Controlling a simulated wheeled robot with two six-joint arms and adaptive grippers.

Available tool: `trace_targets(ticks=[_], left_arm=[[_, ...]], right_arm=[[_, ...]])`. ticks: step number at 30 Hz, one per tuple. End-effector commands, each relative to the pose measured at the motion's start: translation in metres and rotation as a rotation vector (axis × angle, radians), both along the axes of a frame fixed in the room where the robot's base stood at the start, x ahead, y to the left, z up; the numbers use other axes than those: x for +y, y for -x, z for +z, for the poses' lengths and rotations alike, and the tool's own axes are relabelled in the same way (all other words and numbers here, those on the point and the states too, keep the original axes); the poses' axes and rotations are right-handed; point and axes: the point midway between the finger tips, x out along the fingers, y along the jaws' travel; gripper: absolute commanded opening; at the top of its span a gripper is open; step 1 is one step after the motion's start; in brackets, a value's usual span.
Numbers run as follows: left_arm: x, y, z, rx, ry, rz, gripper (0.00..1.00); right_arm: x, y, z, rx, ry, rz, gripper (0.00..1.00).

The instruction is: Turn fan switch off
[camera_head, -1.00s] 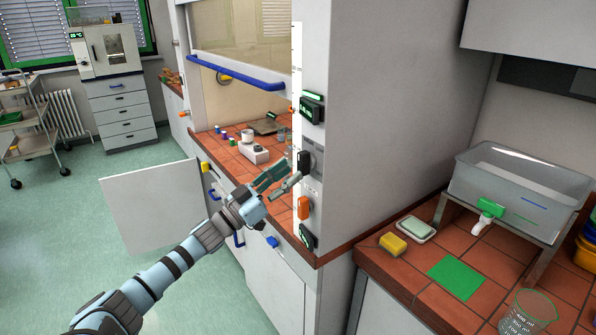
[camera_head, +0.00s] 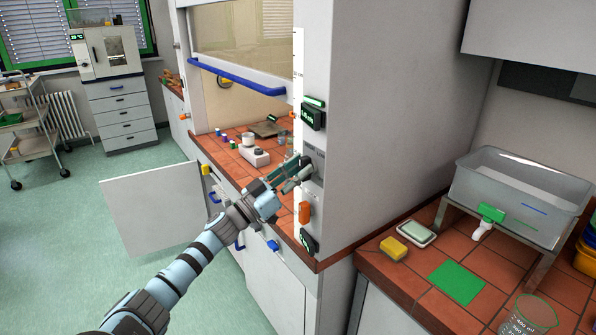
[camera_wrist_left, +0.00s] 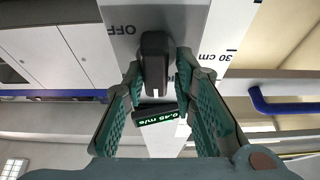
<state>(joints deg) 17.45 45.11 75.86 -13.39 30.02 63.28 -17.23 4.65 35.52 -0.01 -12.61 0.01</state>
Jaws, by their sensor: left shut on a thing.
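The fan switch is a black knob on the light grey front post of the fume hood, mostly hidden by my gripper in the head view. In the left wrist view the black knob (camera_wrist_left: 155,62) sits between my fingers, and a white mark shows at its lower end. An upside-down OFF label (camera_wrist_left: 122,29) is printed to the left of the knob. My left gripper (camera_head: 299,172) reaches the post from the left. In the wrist view its green-padded fingers (camera_wrist_left: 158,75) are shut on the knob from both sides. My right gripper is not in view.
A black display (camera_head: 313,114) sits above the knob and an orange fitting (camera_head: 304,212) below it. The blue-handled sash (camera_head: 238,77) is raised at the left. A cabinet door (camera_head: 152,208) stands open. A tiled bench with a sponge (camera_head: 393,247) is at right.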

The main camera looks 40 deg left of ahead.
Motion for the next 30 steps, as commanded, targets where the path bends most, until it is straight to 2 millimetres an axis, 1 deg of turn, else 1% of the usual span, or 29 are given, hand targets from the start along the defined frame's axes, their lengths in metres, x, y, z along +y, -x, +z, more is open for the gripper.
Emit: trace_targets(ticks=[3, 23, 30], left_arm=[[-0.001, 0.0003, -0.0028, -0.001, -0.011, -0.004, 0.0], [-0.0009, 0.0004, -0.0034, -0.02, -0.079, -0.005, 0.0], [-0.0011, 0.0003, -0.0039, -0.041, -0.144, -0.005, 0.0]], right_arm=[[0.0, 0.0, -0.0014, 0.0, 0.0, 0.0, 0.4], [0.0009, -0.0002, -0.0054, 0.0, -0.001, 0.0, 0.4], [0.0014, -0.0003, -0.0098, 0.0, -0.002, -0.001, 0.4]])
